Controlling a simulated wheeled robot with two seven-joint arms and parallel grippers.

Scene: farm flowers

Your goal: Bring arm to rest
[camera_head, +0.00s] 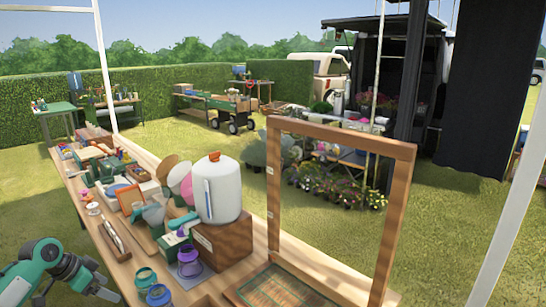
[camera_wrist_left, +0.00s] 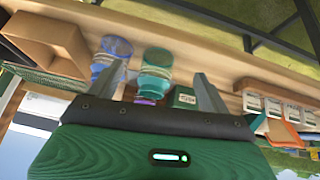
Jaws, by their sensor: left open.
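My left arm comes in at the lower left of the head view. Its gripper (camera_head: 106,292) is beside the near-left edge of the wooden table (camera_head: 133,262), left of the jars. In the left wrist view my left gripper (camera_wrist_left: 163,80) has its two grey fingers spread apart with nothing held between them. A teal jar (camera_wrist_left: 157,62) and a blue jar (camera_wrist_left: 109,58) show on the tabletop beyond the fingers. In the head view the teal jar (camera_head: 145,279) and the blue jar (camera_head: 158,295) stand near the table's front edge. My right gripper is not in view.
A purple jar (camera_head: 189,257), a white dispenser (camera_head: 216,190) on a wooden box (camera_head: 222,242) and an upright wooden frame (camera_head: 401,210) crowd the table. Many small items line its far part. Open grass (camera_head: 40,190) lies left of the table.

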